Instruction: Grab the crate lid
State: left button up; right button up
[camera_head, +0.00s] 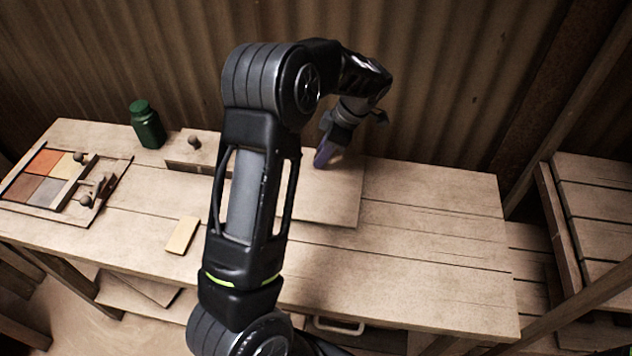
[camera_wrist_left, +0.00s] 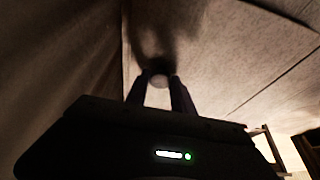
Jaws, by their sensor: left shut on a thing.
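My left gripper (camera_head: 323,152) is at the back middle of the bench, pointing down over a flat wooden panel, which I take for the crate lid (camera_head: 338,205). In the left wrist view the two fingers (camera_wrist_left: 158,90) are closed around a small round knob (camera_wrist_left: 160,78), with a pale wooden surface behind it. My left arm hides the left part of the panel and what is under it. I cannot tell whether the panel rests on something or is raised. My right gripper is not in view.
A green bottle (camera_head: 148,124) stands at the back left, beside a low wooden block with a knob (camera_head: 194,150). A tray with coloured tiles (camera_head: 45,178) lies at the far left. A small pale tile (camera_head: 182,235) lies near the front. The bench's right end (camera_head: 440,240) is clear.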

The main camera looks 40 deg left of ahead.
pick_arm(q)
grip_shut()
dwell(0.3)
notch_tip(320, 180, up, 10)
jog(key=b, duration=0.1)
dwell(0.4)
dwell(0.4)
